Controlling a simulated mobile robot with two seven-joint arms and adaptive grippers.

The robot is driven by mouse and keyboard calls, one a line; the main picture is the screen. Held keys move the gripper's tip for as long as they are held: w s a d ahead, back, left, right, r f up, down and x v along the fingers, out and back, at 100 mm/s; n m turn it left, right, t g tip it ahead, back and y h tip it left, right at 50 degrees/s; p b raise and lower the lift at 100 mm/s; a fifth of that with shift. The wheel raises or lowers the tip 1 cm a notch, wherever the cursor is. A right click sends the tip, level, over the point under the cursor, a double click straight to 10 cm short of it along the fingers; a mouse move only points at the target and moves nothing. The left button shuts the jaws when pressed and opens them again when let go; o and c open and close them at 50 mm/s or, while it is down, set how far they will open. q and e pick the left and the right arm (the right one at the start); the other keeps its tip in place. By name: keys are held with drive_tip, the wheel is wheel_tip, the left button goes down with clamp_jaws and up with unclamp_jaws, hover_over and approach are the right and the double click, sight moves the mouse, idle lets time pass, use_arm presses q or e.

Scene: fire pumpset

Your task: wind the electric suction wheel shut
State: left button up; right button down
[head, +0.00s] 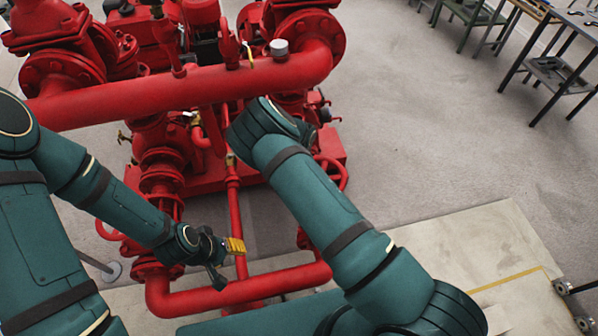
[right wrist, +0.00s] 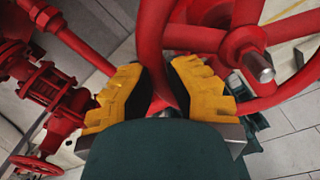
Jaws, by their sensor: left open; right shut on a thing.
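In the right wrist view a large red handwheel (right wrist: 156,30) with spokes and a bright metal stem end fills the upper right. My right gripper (right wrist: 158,78) has its yellow-padded fingers on either side of the wheel's rim and is shut on it. In the head view the right gripper is hidden behind my right forearm. Part of a red wheel rim (head: 343,174) shows just right of that forearm; it appears to be the same wheel. My left gripper (head: 228,262) is open and empty, above the low red pipe.
A thick red pipe (head: 190,88) crosses in front of the pumps. A low red pipe (head: 245,291) runs beneath my left gripper. Another small red handwheel (right wrist: 37,165) shows at lower left in the right wrist view. Tables (head: 565,75) stand far right, with clear floor before them.

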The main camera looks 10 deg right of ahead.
drive_tip(key=shift+s+d+f, duration=0.2)
drive_tip(key=shift+d+f, duration=0.05)
idle(0.3)
drive_tip(key=c, duration=1.1)
unclamp_jaws()
drive_tip(key=shift+w+r, duration=0.1)
drive_tip(key=shift+w+a+r, duration=0.1)
drive_tip(key=shift+a, duration=0.05)
wheel_tip(320, 180, up, 12)
drive_tip(key=shift+d, duration=0.25)
